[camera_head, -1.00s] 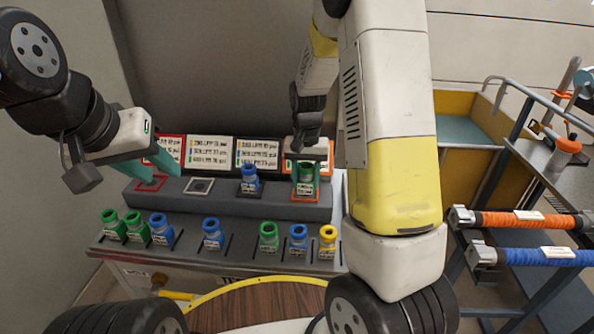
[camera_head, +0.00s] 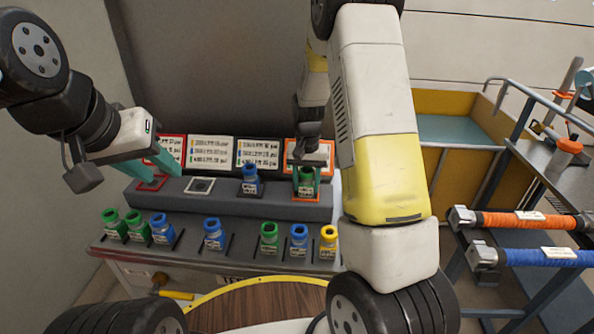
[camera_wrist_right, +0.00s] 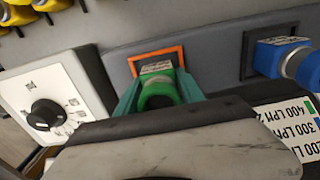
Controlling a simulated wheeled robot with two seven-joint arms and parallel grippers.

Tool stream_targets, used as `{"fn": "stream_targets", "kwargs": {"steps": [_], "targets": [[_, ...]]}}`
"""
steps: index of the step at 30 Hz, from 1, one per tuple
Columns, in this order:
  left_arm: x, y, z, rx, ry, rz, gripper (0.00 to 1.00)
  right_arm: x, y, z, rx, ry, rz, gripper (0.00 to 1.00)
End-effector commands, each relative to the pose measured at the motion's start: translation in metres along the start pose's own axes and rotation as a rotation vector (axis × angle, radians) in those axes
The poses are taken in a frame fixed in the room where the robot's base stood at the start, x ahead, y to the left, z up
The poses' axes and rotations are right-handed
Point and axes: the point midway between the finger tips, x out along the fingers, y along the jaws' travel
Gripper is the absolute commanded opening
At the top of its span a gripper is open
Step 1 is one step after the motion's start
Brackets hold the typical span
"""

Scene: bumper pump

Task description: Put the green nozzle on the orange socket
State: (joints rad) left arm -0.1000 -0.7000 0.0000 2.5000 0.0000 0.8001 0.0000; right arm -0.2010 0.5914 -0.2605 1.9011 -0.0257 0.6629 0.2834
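The green nozzle (camera_head: 306,175) stands at the orange socket (camera_head: 317,199), the right-hand one on the grey raised block. My right gripper (camera_head: 306,189) has its teal fingers on both sides of this nozzle and looks shut on it. In the right wrist view the green nozzle (camera_wrist_right: 160,92) lies between the fingers, its labelled end inside the orange frame (camera_wrist_right: 178,52). I cannot tell whether it is fully seated. My left gripper (camera_head: 164,178) is open and empty, near the red socket (camera_head: 150,184) at the left of the block.
A blue nozzle (camera_head: 249,181) stands on the block, left of the orange socket; a white-framed socket (camera_head: 199,186) is empty. Several green, blue and yellow nozzles, such as a green one (camera_head: 268,236), stand along the front. Label cards (camera_head: 210,152) stand behind the block.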

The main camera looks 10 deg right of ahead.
Motion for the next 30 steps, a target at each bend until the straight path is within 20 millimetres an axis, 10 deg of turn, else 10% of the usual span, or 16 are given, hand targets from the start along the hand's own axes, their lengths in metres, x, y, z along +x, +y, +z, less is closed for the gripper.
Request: {"fn": "stream_targets", "kwargs": {"steps": [14, 30], "targets": [[0.000, 0.000, 0.000, 0.000, 0.000, 0.000, 0.36, -0.006, 0.000, -0.001, 0.000, 0.002, -0.001, 0.63], [0.000, 0.000, 0.000, 0.000, 0.000, 0.000, 0.36, -0.107, 0.000, -0.001, 0.001, 0.004, -0.002, 0.63]]}}
